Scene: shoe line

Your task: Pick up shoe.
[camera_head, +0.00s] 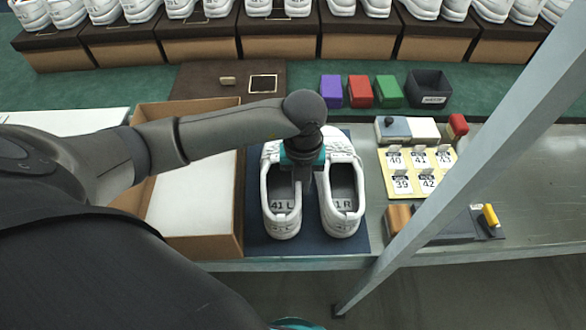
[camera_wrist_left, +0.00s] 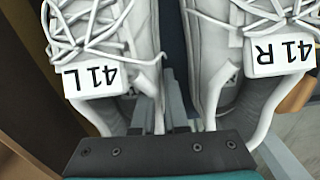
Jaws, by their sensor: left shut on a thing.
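A pair of white shoes stands side by side on a dark blue mat (camera_head: 257,246). The left shoe (camera_head: 283,222) carries the mark 41 L and the right shoe (camera_head: 343,222) the mark 41 R. In the left wrist view the left shoe (camera_wrist_left: 128,38) and the right shoe (camera_wrist_left: 216,45) show laces and tongue labels. My left gripper (camera_head: 301,178) points down between them, shut on the inner side wall of the left shoe. Its fingers (camera_wrist_left: 165,110) also show in the wrist view; their tips are partly hidden.
An open brown box (camera_head: 188,247) with white paper stands left of the mat. A yellow number-card board (camera_head: 420,160) and a dark tray (camera_head: 458,226) lie to the right. A grey post (camera_head: 470,155) slants across the right side. Shoe boxes line the back.

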